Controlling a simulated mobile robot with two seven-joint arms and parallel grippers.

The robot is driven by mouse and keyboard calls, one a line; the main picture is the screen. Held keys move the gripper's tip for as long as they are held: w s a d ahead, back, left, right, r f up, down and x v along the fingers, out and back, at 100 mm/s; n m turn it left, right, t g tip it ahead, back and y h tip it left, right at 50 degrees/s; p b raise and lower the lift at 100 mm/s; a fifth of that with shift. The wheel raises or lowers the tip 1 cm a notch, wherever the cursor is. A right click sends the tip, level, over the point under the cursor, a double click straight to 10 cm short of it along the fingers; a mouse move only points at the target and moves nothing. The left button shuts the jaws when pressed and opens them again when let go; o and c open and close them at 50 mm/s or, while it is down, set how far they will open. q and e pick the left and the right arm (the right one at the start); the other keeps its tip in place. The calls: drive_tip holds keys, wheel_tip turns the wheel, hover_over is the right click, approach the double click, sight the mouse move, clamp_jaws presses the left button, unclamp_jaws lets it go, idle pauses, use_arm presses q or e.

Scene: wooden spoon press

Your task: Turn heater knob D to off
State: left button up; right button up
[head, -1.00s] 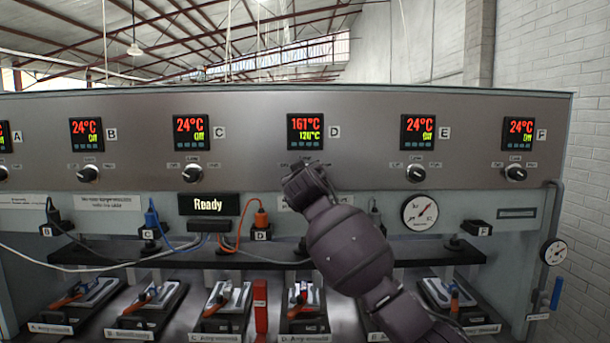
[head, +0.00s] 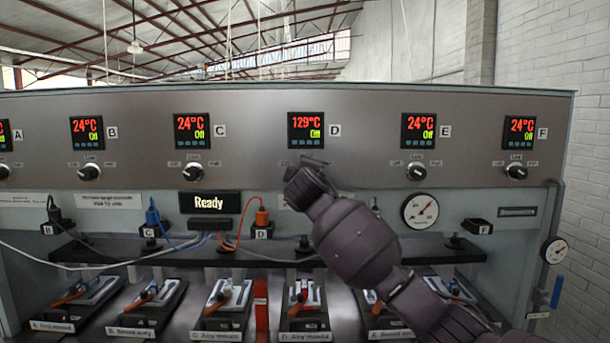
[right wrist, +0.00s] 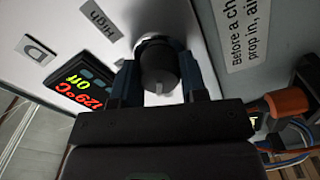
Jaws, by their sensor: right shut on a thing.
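Heater knob D (right wrist: 157,68) is a round black knob with a light pointer mark, seen in the right wrist view. The two fingers of my right gripper (right wrist: 160,82) stand on either side of it and are shut on it. In the head view my right gripper (head: 310,168) is at the panel under display D (head: 306,130) and hides the knob. Display D reads 129°C in red, with a green second line. In the right wrist view that display (right wrist: 84,88) reads Off on the green line. My left gripper is not in view.
Other displays and knobs, such as knob C (head: 192,172) and knob E (head: 416,171), flank my right gripper along the panel. Below are a black shelf (head: 285,250), an orange plug (head: 262,217), cables, a gauge (head: 420,211) and several presses.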

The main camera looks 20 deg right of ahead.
drive_tip(key=shift+f+n, duration=0.15)
drive_tip(key=shift+n, duration=0.15)
drive_tip(key=o, duration=0.9)
drive_tip(key=shift+s, duration=0.1)
drive_tip(key=b+v, duration=0.2)
drive_tip(key=v, duration=0.8)
drive_tip(key=shift+s+a, duration=0.1)
drive_tip(key=shift+s, duration=0.2)
